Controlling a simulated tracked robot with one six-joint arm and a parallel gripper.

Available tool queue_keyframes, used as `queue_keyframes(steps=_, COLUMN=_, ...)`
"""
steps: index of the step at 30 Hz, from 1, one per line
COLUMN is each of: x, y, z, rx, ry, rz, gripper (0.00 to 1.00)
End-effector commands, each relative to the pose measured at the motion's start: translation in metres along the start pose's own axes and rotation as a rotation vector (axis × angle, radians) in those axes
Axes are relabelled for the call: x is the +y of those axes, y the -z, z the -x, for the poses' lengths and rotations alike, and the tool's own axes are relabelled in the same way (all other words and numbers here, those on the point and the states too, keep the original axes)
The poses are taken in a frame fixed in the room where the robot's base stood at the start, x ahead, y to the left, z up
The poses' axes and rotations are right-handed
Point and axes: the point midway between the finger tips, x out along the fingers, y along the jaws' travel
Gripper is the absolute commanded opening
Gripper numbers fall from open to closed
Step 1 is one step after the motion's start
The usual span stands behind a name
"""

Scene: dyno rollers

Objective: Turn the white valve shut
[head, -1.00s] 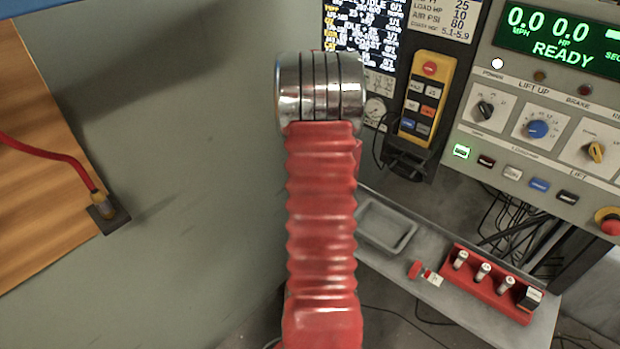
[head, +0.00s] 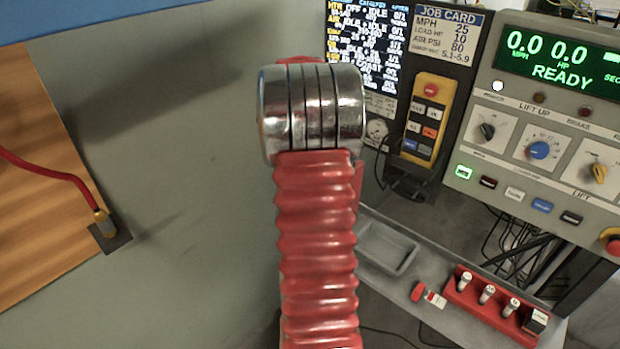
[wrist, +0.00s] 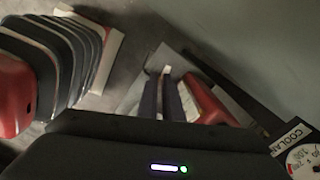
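I cannot make out a white valve in either view. My arm, red and ribbed with a metal joint, stands in the middle of the head view and hides what is behind it. My gripper does not show in the head view. In the wrist view my gripper (wrist: 165,98) shows as two dark, narrow fingers close together. A small pale patch shows at their tips, and I cannot tell whether anything is between them.
A coolant gauge (wrist: 303,160) is at the wrist view's lower right. At right in the head view are a control console (head: 555,155), a yellow pendant (head: 427,118) and a grey shelf (head: 415,290) with a red rack (head: 490,308). A red hose (head: 50,173) meets a fitting at left.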

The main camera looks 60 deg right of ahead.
Motion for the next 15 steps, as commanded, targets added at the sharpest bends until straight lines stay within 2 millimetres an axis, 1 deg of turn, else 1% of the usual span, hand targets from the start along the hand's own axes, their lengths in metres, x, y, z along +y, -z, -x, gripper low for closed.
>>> queue_keyframes(steps=1, x=0.013, y=-0.014, z=0.012, rx=-0.006, ry=0.014, rz=0.075, gripper=0.02)
queue_keyframes(steps=2, x=0.02, y=-0.021, z=0.018, rx=-0.009, ry=0.022, rz=0.123, gripper=0.0)
queue_keyframes(steps=6, x=0.058, y=-0.052, z=0.045, rx=-0.021, ry=0.059, rz=0.355, gripper=0.0)
queue_keyframes(steps=8, x=0.075, y=-0.064, z=0.055, rx=-0.025, ry=0.074, rz=0.455, gripper=0.0)
queue_keyframes(steps=9, x=0.086, y=-0.07, z=0.061, rx=-0.027, ry=0.084, rz=0.521, gripper=0.0)
queue_keyframes(steps=14, x=0.133, y=-0.094, z=0.086, rx=-0.035, ry=0.131, rz=0.781, gripper=0.0)
queue_keyframes(steps=15, x=0.146, y=-0.099, z=0.091, rx=-0.037, ry=0.143, rz=0.848, gripper=0.0)
